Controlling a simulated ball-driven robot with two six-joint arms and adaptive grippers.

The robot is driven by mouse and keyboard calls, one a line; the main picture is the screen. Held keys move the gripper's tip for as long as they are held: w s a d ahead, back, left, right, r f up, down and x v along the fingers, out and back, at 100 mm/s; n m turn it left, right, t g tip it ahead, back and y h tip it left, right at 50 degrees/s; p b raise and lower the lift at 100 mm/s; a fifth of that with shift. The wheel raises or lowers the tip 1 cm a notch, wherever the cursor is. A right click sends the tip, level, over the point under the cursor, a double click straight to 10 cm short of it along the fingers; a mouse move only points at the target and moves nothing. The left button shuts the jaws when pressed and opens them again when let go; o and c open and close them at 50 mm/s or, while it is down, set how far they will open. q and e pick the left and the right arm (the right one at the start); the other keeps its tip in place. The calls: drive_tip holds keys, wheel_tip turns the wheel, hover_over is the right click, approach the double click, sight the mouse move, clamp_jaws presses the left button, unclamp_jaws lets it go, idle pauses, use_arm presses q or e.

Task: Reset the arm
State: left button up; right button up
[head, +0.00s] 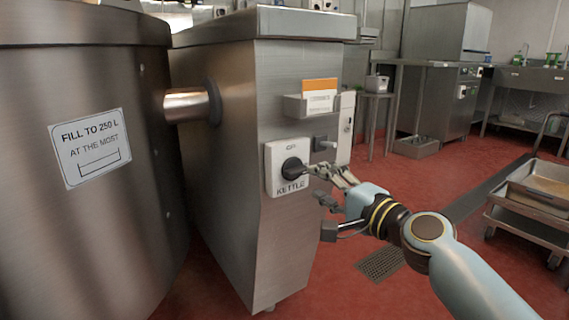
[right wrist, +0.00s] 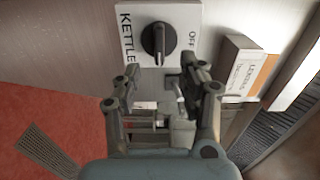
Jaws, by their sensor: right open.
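My right gripper (head: 322,184) is in front of the kettle's control column (head: 262,220), with its fingertips close to the black rotary knob (head: 293,168). The knob sits on a white plate (head: 274,181) marked KETTLE. In the right wrist view my right gripper (right wrist: 150,88) is open, its two fingers spread below the knob (right wrist: 158,42). The knob lies ahead of the gap between the fingers, and nothing shows held. I cannot tell from these views whether a fingertip touches the plate. My left gripper is not in view.
The large steel kettle (head: 95,225) stands at the left, with a FILL TO 250 L sign (head: 90,147). A card holder (head: 312,104) and a small switch (head: 322,143) sit above the knob. A steel cart (head: 528,212) stands at the right. Red floor (head: 450,180) lies open between.

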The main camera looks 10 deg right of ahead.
drive_tip(key=shift+v, duration=0.8)
